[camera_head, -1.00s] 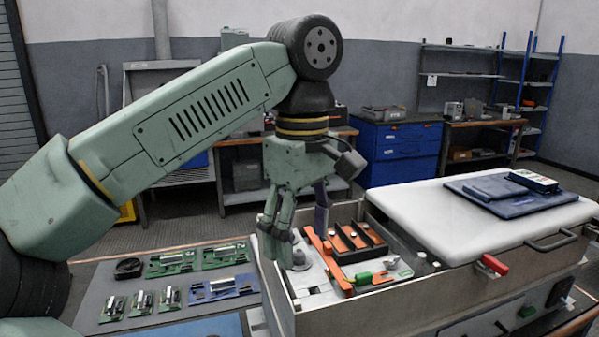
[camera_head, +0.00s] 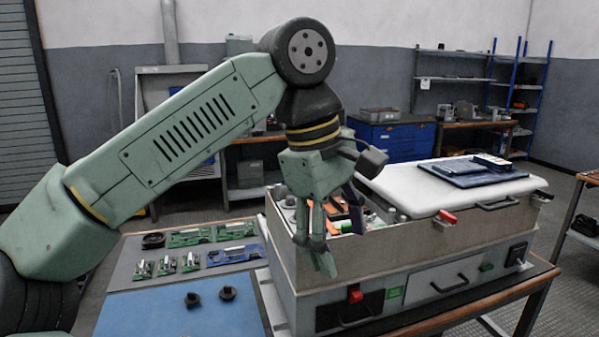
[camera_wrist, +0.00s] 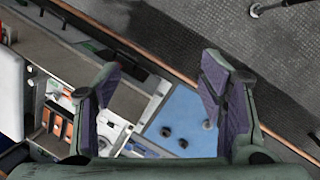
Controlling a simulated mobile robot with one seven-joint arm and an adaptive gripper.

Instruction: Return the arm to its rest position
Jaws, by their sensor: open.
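My green arm reaches across the upper left of the head view, bent at a dark round joint, with the gripper hanging down. My gripper (camera_head: 318,248) is at the front left corner of the grey open-topped cabinet (camera_head: 420,250), in front of its wall in the picture. In the wrist view my gripper (camera_wrist: 158,95) shows two purple-padded fingers spread wide apart, with nothing between them. Below it in that view lie the blue mat (camera_wrist: 183,118) and the cabinet's edge.
Two small black parts, one a knob (camera_head: 228,293), lie on the blue mat. Several green circuit boards (camera_head: 190,237) and a blue board (camera_head: 235,254) lie on the grey mat. A white padded lid (camera_head: 400,185) carries a blue folder (camera_head: 470,172).

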